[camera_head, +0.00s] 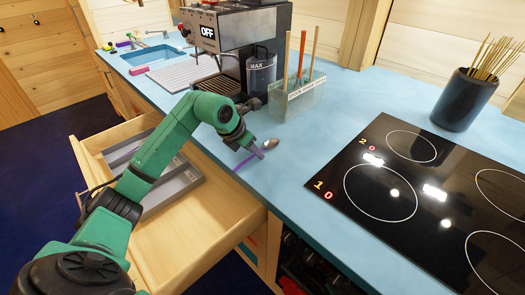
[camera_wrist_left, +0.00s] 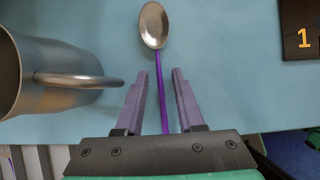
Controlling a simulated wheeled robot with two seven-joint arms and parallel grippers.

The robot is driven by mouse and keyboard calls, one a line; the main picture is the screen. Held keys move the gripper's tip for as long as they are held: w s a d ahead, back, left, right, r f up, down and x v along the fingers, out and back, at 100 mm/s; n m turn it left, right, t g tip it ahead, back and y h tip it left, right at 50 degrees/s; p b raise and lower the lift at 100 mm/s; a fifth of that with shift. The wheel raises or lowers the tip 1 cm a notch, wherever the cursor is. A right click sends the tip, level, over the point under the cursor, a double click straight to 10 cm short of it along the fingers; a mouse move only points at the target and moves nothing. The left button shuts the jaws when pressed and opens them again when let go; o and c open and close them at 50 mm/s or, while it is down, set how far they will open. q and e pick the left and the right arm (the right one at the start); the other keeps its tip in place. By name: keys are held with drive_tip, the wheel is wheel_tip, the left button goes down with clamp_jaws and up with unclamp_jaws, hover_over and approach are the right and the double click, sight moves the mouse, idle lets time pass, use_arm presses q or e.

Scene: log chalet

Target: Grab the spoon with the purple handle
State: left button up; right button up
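The spoon with the purple handle lies on the blue counter (camera_head: 330,122); its metal bowl (camera_head: 270,143) and part of its purple handle (camera_head: 243,163) show in the head view. In the left wrist view the spoon's bowl (camera_wrist_left: 153,25) points away from me and the handle (camera_wrist_left: 161,85) runs back between my fingers. My left gripper (camera_head: 256,150) is over the spoon near the counter's front edge. In the left wrist view the left gripper (camera_wrist_left: 160,95) is open, one finger on each side of the handle, with gaps on both sides. My right gripper is not in view.
A metal jug (camera_wrist_left: 40,75) stands close left of the left gripper. A coffee machine (camera_head: 235,40), a clear holder with utensils (camera_head: 297,98) and a black cooktop (camera_head: 430,190) surround the spot. An open drawer (camera_head: 215,225) with a grey tray (camera_head: 180,185) lies below.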

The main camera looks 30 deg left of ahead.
use_arm(q)
clamp_jaws()
